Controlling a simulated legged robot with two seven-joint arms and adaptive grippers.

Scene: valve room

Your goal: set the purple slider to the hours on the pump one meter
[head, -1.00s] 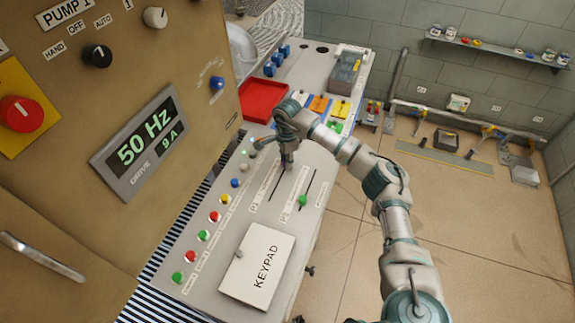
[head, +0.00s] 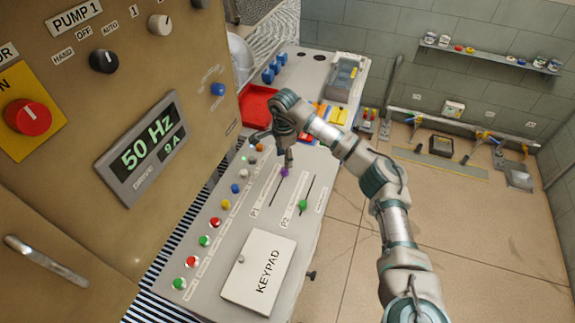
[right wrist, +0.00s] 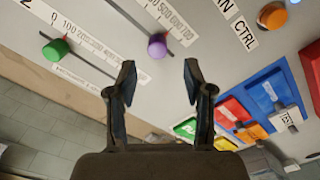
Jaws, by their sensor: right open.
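The purple slider (head: 285,172) sits near the far end of the P1 slot on the sloping console panel. In the right wrist view its round purple knob (right wrist: 157,46) has a red pointer beside a printed number scale. My right gripper (head: 288,160) is just above the knob in the head view. In the right wrist view its two fingers (right wrist: 158,78) are apart and empty, with the knob ahead between their tips, not visibly gripped. The pump one panel has a lit display (head: 143,148) reading 50 Hz and 9 A; no hours reading is visible. My left gripper is not in view.
A green slider (head: 303,204) stands in the P2 slot beside it. A row of coloured buttons (head: 204,240) and a keypad cover (head: 259,272) are close by. A red tray (head: 258,103) and an orange button (right wrist: 272,15) lie farther along.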

